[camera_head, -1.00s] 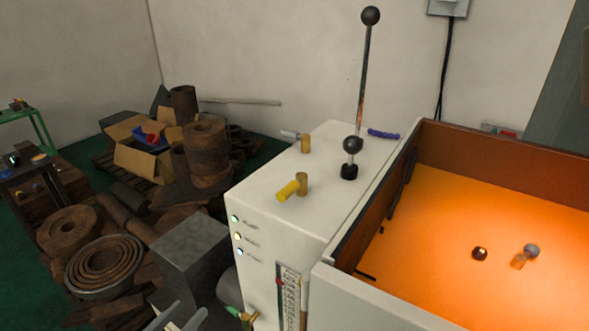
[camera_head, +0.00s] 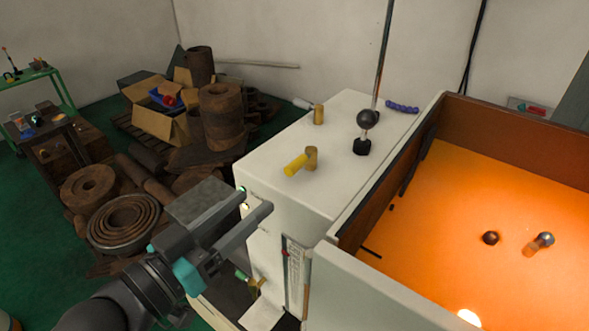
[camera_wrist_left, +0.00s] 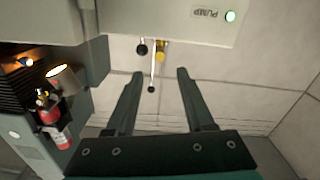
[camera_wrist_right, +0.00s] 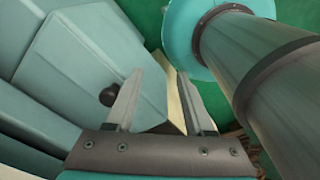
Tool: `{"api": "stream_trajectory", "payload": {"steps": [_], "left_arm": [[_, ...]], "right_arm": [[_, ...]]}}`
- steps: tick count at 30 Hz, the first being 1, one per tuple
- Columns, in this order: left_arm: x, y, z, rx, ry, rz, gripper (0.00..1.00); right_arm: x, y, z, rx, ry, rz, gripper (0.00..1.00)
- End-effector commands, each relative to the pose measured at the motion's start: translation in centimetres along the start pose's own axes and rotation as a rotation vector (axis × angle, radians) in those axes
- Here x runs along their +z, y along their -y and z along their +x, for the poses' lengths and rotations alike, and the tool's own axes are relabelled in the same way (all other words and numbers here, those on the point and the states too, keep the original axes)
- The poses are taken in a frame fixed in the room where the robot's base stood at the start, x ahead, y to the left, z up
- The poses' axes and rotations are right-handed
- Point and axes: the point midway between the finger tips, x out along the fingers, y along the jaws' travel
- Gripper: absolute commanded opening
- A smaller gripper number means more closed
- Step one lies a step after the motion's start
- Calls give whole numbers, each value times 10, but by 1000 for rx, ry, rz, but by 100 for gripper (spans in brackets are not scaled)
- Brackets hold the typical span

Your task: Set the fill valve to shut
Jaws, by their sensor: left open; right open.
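The white machine cabinet (camera_head: 335,150) carries several small valves; I cannot read which one is the fill valve. A yellow-handled valve (camera_head: 297,164) and a pale-handled valve (camera_head: 318,114) stand on its top. A green-handled valve (camera_head: 243,277) is low on the front, beside a gauge strip (camera_head: 295,270). My left gripper (camera_head: 257,203) is open and empty, in front of the cabinet's left side near the indicator lamps. In the left wrist view its open fingers (camera_wrist_left: 160,73) point past the cabinet's PUMP lamp (camera_wrist_left: 230,16). My right gripper (camera_wrist_right: 159,74) is open and empty, seen only in its wrist view.
A black-knobbed lever (camera_head: 366,120) and a tall rod (camera_head: 384,50) rise from the cabinet top near a purple handle (camera_head: 402,107). An orange-lit tank (camera_head: 450,210) adjoins on the right. Rusty rings (camera_head: 125,220) and cardboard boxes (camera_head: 155,120) crowd the left floor.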

Motion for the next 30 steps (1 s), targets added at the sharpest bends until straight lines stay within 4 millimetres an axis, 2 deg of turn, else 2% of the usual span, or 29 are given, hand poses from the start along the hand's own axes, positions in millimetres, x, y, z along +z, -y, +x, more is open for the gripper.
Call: {"api": "stream_trajectory", "payload": {"steps": [5, 24, 30], "left_arm": [[-1, 0, 17, 2, -4, 2, 53], [-2, 0, 102, 1, -1, 1, 53], [0, -1, 115, 1, 1, 1, 53]], "right_arm": [[0, 0, 6, 0, -1, -1, 53], [-2, -6, -10, 8, -2, -6, 53], [-2, -6, -11, 8, -2, -6, 53]]}}
